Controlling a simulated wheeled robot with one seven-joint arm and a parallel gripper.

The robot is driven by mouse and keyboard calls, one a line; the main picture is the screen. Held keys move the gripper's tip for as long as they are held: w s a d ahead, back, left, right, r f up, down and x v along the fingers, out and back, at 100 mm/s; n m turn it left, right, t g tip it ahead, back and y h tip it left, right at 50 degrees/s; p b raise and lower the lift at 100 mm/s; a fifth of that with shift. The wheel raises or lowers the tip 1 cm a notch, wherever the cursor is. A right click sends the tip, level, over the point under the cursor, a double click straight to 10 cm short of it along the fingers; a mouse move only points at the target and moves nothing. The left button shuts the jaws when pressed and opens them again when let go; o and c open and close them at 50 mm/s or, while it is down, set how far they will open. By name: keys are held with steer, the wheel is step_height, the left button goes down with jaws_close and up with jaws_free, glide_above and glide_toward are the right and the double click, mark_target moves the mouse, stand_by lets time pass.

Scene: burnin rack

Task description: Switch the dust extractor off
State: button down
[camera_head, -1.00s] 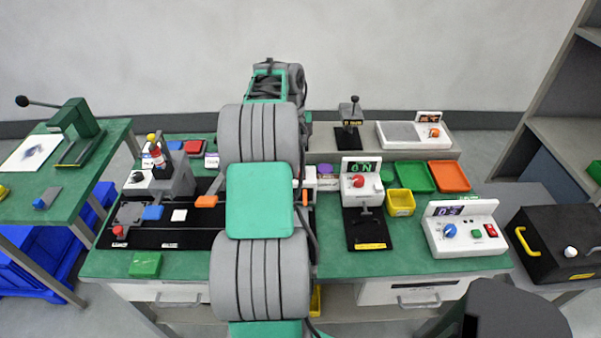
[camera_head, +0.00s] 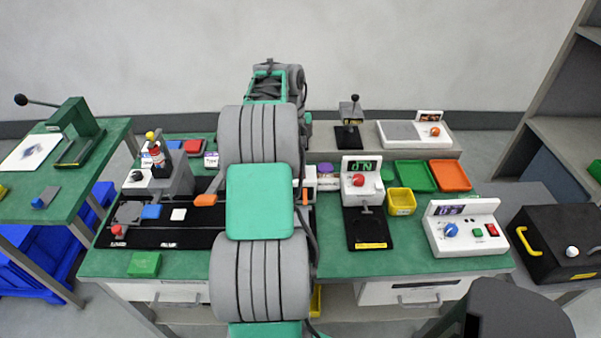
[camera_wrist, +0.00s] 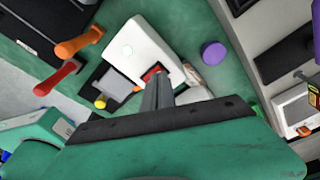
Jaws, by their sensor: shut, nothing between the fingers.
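In the head view my arm hides the gripper and most of this box; a white part (camera_head: 310,178) shows at the arm's right edge.
An orange handle (camera_wrist: 80,42), a red handle (camera_wrist: 57,78) and a yellow knob (camera_wrist: 100,103) stand left of the box. A purple disc (camera_wrist: 214,54) lies to its right. A white unit with a red button (camera_head: 360,182) and a panel with knobs (camera_head: 465,235) stand farther right on the bench.

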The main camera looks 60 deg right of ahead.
steer(key=shift+f+b, duration=0.45)
steer(key=shift+f, duration=0.05)
steer(key=shift+r, duration=0.1)
step_height(320, 180, up, 7)
steer(key=p, duration=0.5)
stand_by(0.5)
steer(key=w+a+r+n, duration=0.2)
steer(key=w+a+n, duration=0.2)
steer(key=a+n, duration=0.1)
steer(key=w+a+r+n+t+h, duration=0.1)
steer(key=w+a+r+n, duration=0.1)
steer(key=w+a+n, duration=0.3)
steer(key=w+a+r+n, duration=0.2)
steer(key=w+a+n, duration=0.2)
steer(key=a, duration=0.6)
steer(key=shift+w+r+n+t+h, duration=0.15)
steer(key=shift+w+n+t+h, duration=0.25)
steer(key=shift+n, duration=0.3)
steer(key=s+a+f+n+t+y, duration=0.1)
steer(key=s+a+n, duration=0.1)
steer(key=a+n, duration=0.8)
steer(key=s+a+f+n+t, duration=0.1)
steer(key=s+a+n+t, duration=0.1)
steer(key=a+n, duration=0.9)
steer(key=a, duration=0.8)
steer(key=shift+a+f+n+t+y, duration=0.15)
steer(key=shift+f+n+t+y, duration=0.15)
steer(key=shift+f+y, duration=0.1)
